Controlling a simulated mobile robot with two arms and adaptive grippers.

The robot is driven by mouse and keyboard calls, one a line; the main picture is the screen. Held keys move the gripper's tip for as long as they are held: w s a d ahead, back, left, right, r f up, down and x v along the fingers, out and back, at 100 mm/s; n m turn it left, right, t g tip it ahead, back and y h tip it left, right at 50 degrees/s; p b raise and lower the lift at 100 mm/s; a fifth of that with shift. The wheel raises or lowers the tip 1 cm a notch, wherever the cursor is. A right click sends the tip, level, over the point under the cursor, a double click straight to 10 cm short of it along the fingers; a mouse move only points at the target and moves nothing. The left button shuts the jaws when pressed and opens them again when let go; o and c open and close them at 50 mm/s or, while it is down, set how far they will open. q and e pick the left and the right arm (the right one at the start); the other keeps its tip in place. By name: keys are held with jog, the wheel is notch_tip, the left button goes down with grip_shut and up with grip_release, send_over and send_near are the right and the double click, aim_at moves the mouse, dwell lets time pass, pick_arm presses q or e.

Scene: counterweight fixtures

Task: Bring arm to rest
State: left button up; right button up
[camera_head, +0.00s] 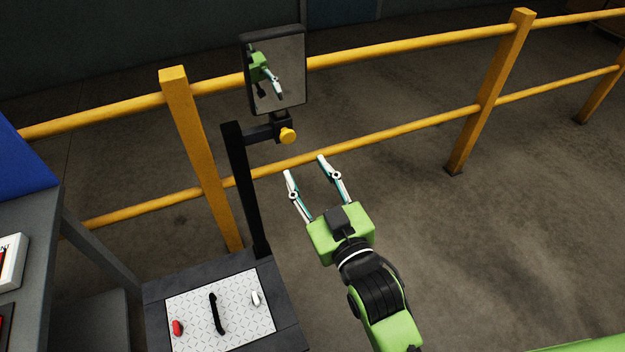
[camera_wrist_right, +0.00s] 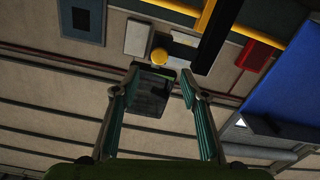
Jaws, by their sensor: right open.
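My right gripper (camera_head: 306,166) is open and empty, with its two fingers apart in the air. It is right of a black post (camera_head: 245,190) and touches nothing that I can see. In the right wrist view the open fingers (camera_wrist_right: 161,73) show with a dark panel (camera_wrist_right: 152,98) between them, farther off. My left gripper is not in view.
A mirror (camera_head: 290,75) on the post reflects a green arm; a yellow knob (camera_head: 287,136) is below it. A plate (camera_head: 237,318) carries a black handle (camera_head: 216,313), red knob (camera_head: 178,327) and white knob (camera_head: 256,298). Yellow railing (camera_head: 415,131) stands behind; right floor is clear.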

jog(key=shift+v, duration=0.9)
notch_tip(320, 180, down, 24)
jog(key=g+h+b, duration=0.1)
jog(key=g+b, duration=0.1)
jog(key=g, duration=0.2)
jog(key=s+d+f+g+h+b, duration=0.1)
jog(key=s+d+f+g, duration=0.15)
jog(key=f, duration=0.55)
jog(key=s+d+f+m+g, duration=0.1)
jog(key=s+f, duration=0.3)
jog(key=f, duration=0.4)
jog(key=s+d+f+g+h+b, duration=0.1)
jog(key=s+d+f, duration=0.1)
jog(key=s+f, duration=0.35)
jog(key=s+d+f+m+g+h+b, duration=0.1)
jog(key=s+d+f+g, duration=0.3)
jog(key=s+d+f, duration=0.3)
jog(key=s+d+f+m+g+h+b, duration=0.1)
jog(key=s+d+f+g, duration=0.2)
jog(key=s+f, duration=1.4)
jog(key=s+d, duration=0.4)
jog(key=shift+s+g+h, duration=0.3)
jog(key=shift+s+g, duration=0.05)
jog(key=shift+s, duration=0.05)
jog(key=shift+f, duration=0.15)
